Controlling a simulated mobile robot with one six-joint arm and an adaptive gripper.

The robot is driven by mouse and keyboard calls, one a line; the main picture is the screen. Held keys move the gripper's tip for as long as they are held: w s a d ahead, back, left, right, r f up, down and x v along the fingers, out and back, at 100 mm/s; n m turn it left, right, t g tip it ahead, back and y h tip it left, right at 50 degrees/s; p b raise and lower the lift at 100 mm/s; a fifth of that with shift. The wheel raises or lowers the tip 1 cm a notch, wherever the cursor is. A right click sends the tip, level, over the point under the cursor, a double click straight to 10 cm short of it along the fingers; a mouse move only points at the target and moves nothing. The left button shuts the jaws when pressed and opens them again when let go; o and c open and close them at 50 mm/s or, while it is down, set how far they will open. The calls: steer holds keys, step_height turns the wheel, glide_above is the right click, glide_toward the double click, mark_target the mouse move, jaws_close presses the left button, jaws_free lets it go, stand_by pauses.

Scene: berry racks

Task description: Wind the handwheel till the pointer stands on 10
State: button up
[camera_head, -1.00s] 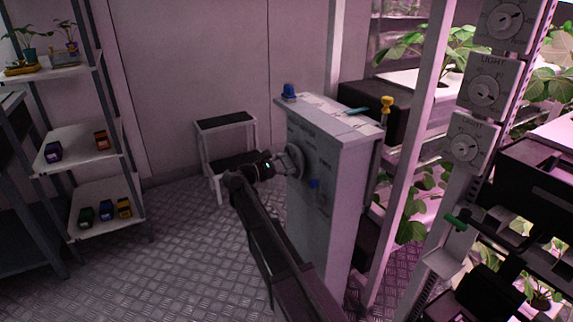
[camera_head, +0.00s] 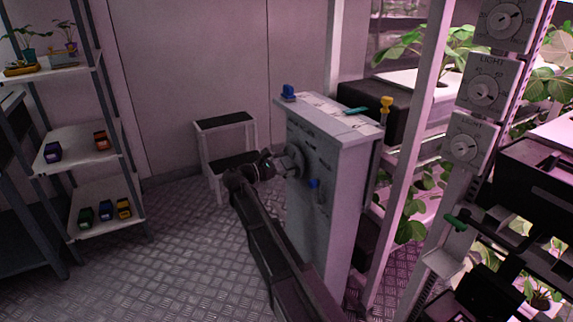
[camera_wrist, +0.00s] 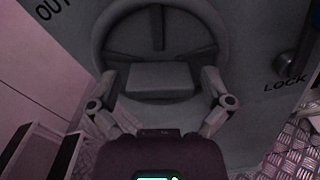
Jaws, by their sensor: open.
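The grey handwheel (camera_head: 296,161) is on the face of a grey cabinet (camera_head: 348,205) in the head view. In the wrist view the handwheel (camera_wrist: 207,17) fills the top middle, with a spoke and rim showing. My gripper (camera_head: 274,165) is at the handwheel in the head view. In the wrist view my gripper (camera_wrist: 160,88) is open, with one finger on each side of a grey block-shaped part in front of the lower rim. I cannot tell whether the fingers touch the wheel. The pointer and its scale cannot be made out.
A step stool (camera_head: 226,122) stands behind the cabinet. A shelf (camera_head: 80,135) with small coloured items is at left. Plant racks and dials (camera_head: 485,92) are at right.

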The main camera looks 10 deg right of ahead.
steer(key=shift+a, duration=0.1)
steer(key=v, duration=1.2)
steer(key=shift+m, duration=0.3)
stand_by(0.3)
steer(key=m, duration=1.1)
steer(key=a+m, duration=0.1)
steer(key=m, duration=2.3)
steer(key=shift+s+a, duration=0.3)
